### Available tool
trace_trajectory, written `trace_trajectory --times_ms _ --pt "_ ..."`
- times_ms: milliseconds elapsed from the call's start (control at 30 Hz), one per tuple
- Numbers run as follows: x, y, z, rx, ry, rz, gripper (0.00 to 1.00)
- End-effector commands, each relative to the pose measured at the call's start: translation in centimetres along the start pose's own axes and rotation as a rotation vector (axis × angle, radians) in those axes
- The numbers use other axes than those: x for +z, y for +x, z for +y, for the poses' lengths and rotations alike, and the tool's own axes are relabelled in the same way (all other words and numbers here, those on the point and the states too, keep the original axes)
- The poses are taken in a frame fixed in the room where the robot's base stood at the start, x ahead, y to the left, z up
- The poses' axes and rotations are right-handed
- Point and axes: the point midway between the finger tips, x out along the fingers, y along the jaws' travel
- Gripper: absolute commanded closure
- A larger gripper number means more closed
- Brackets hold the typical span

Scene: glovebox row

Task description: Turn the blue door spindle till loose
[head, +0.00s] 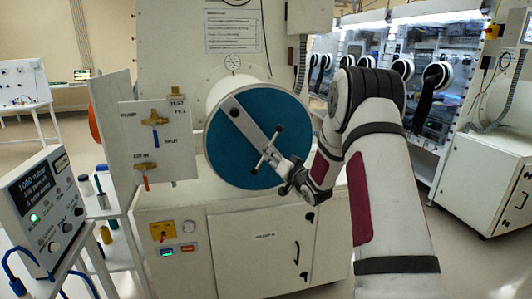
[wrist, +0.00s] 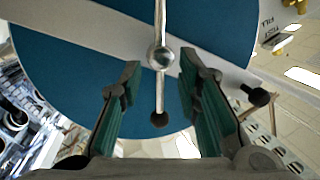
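The round blue door (head: 228,143) closes the port of the white chamber, and a grey bar (head: 243,122) crosses it diagonally. The spindle (head: 268,153) is a metal T-bar with dark knobs at its ends, fixed on the bar right of the door's middle. In the wrist view the spindle's hub (wrist: 161,57) is at the upper centre, with its rod upright. My gripper (head: 288,172) is at the lower right of the spindle. In the wrist view its fingers (wrist: 161,72) are apart, with the rod's lower half between them in the picture. Contact is not visible.
A valve panel (head: 150,145) stands left of the door. An instrument box (head: 42,205) on a stand is at the left front. A cabinet (head: 262,245) is below the door. More gloveboxes (head: 430,75) line the right, with open floor before them.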

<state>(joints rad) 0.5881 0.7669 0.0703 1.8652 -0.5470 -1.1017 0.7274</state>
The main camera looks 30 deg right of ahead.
Motion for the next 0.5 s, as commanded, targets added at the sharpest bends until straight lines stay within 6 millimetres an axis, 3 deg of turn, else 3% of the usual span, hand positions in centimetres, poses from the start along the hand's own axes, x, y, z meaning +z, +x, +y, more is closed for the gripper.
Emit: trace_trajectory --times_ms 200,500 --pt "0.1 4.1 -0.1 -0.002 -0.001 -0.001 0.69" --pt "0.0 6.7 -0.1 0.000 -0.001 0.000 0.69"
